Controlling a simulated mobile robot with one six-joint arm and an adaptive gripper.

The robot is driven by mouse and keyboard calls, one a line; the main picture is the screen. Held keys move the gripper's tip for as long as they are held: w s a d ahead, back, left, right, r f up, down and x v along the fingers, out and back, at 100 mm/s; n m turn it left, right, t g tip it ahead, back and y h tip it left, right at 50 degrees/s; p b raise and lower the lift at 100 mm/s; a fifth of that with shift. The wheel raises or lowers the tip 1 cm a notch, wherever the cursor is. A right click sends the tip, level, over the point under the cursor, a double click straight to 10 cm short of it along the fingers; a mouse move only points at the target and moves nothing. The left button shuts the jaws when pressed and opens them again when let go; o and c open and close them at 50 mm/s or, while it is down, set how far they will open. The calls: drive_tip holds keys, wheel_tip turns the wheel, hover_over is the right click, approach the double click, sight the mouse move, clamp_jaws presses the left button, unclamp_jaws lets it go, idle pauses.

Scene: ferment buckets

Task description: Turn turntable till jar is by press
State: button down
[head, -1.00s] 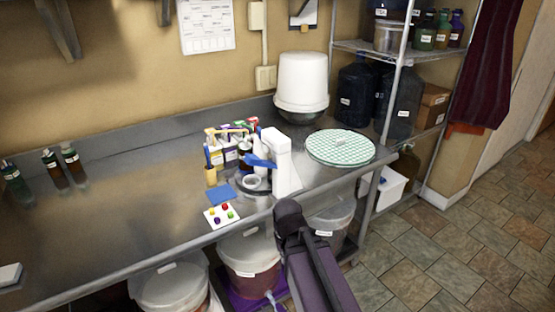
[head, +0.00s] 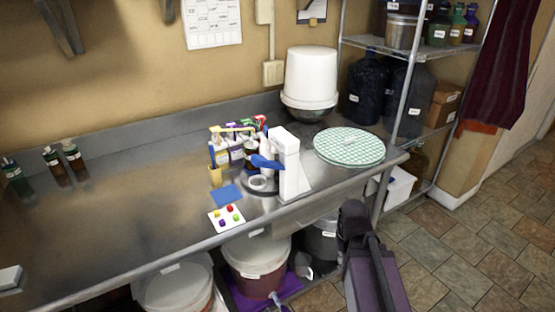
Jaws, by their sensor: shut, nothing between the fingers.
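The white press (head: 291,165) with a blue lever stands near the front edge of the steel counter. Just left of it is a low dark round base, which looks like the turntable (head: 272,188), with a pale ring-shaped item (head: 257,183) on it. Labelled cartons or jars (head: 236,151) and a white bottle (head: 266,149) crowd behind and left of the press. I cannot tell which is the task's jar. My dark arm shows at lower right, in front of the counter.
A round green-checked cloth or cover (head: 349,147) lies right of the press. An upturned white bucket (head: 312,77) stands behind. A blue cloth (head: 226,195) and a card with coloured dots (head: 227,219) lie front left. The counter's left side is mostly clear.

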drive_tip(key=shift+d, duration=0.25)
drive_tip(key=shift+r, duration=0.15)
